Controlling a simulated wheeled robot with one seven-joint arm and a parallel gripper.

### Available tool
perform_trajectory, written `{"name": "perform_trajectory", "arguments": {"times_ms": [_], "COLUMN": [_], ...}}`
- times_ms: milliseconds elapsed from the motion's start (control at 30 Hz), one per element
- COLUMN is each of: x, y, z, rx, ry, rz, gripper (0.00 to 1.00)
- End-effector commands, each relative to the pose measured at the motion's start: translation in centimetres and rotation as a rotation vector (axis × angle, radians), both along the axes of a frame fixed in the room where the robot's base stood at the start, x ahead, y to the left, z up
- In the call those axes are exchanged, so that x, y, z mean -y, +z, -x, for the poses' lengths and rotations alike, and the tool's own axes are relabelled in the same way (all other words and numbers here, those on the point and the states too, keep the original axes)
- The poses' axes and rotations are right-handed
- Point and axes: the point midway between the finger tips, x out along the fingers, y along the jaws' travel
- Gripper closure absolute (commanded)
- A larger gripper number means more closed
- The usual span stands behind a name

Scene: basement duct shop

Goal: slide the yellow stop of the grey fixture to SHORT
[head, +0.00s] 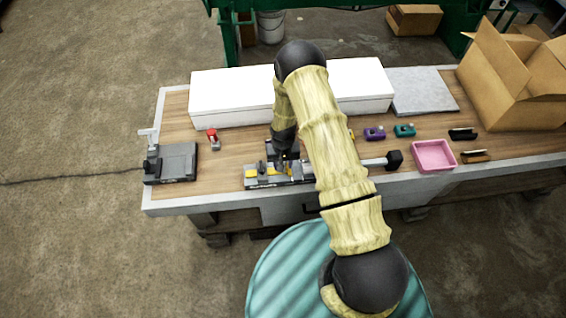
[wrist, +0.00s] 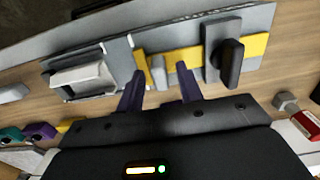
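The grey fixture (head: 265,183) lies along the front edge of the bench, partly hidden by my arm. In the wrist view the fixture (wrist: 105,92) spans the top, with a grey clamp-like block, a yellow strip and a black knob (wrist: 230,62). A raised yellow piece (wrist: 141,66), which looks like the stop, stands beside a small grey block (wrist: 158,72). My gripper (wrist: 160,90) points at the fixture with its two dark fingers apart, one near the yellow piece and one by the yellow strip. Contact cannot be told. No SHORT marking is readable.
A black device (head: 172,163) with a cable stands at the left, near a red-topped item (head: 213,139). A long white box (head: 230,98) lies behind. A pink tray (head: 433,155), small purple (head: 374,133) and teal (head: 404,130) items, and an open carton (head: 510,75) are at the right.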

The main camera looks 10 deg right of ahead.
Motion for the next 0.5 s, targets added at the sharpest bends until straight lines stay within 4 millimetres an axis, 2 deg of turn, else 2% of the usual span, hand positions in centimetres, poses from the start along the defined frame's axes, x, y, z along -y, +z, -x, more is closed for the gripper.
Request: {"name": "perform_trajectory", "arguments": {"times_ms": [133, 400, 500], "x": [0.0, 0.0, 0.0], "y": [-0.68, -0.79, -0.78], "z": [0.01, 0.01, 0.01], "rx": [0.001, 0.001, 0.001], "ry": [0.0, 0.0, 0.0], "rz": [0.0, 0.0, 0.0], "gripper": [0.64, 0.64, 0.83]}}
